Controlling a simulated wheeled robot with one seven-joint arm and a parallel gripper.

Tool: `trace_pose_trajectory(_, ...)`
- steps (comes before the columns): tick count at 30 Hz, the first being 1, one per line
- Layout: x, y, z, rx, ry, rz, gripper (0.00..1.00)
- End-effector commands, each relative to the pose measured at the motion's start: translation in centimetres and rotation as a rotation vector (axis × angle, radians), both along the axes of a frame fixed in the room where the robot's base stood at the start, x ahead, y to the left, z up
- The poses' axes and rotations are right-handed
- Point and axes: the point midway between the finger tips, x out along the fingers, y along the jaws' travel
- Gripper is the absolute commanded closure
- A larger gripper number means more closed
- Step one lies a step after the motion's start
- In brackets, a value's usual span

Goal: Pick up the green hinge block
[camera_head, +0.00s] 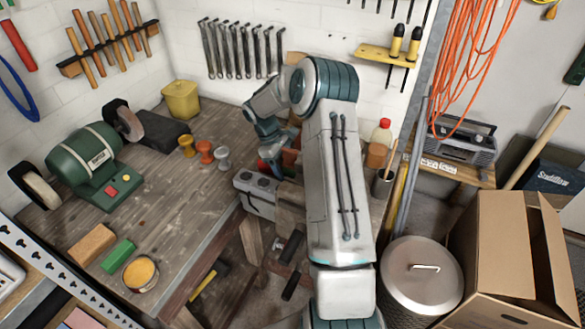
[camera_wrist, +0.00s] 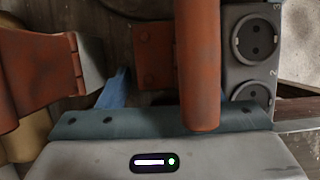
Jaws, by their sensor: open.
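A green block (camera_head: 118,255) lies on the left front of the wooden bench, beside a tan wooden block (camera_head: 93,243) and a round tin of yellow stuff (camera_head: 140,273). I cannot make out a hinge on it. My gripper (camera_head: 272,150) is far from it, low over the back right of the bench, partly hidden by my arm. In the wrist view, rust-red parts fill the space in front of my gripper: a hinged piece at left (camera_wrist: 45,70), a plate in the middle and an upright bar (camera_wrist: 198,60). No green block shows there.
A grey box with round sockets (camera_head: 256,188) sits at the bench's right edge, close to my gripper. Several small coloured pieces (camera_head: 205,152) stand mid-bench. A green grinder (camera_head: 88,165) stands at left. The bench between the small pieces and the green block is mostly clear.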

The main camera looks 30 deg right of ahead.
Motion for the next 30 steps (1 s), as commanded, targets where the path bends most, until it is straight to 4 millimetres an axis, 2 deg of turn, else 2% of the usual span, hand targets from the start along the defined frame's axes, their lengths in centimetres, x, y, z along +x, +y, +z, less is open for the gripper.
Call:
trace_pose_trajectory(8,-0.1,0.0,-0.4,0.000,-0.001,0.000,0.40)
trace_pose_trajectory(12,-0.1,0.0,-0.3,0.000,-0.001,0.000,0.79)
trace_pose_trajectory(13,-0.1,0.0,-0.3,0.000,-0.001,0.000,0.87)
trace_pose_trajectory(14,-0.1,0.0,-0.3,0.000,-0.001,0.000,0.92)
trace_pose_trajectory(23,0.0,-0.1,0.0,-0.001,-0.002,0.001,0.92)
trace_pose_trajectory(26,0.0,-0.1,1.0,-0.002,-0.004,0.002,0.92)
trace_pose_trajectory(30,0.1,-0.1,3.6,-0.002,-0.007,0.001,0.92)
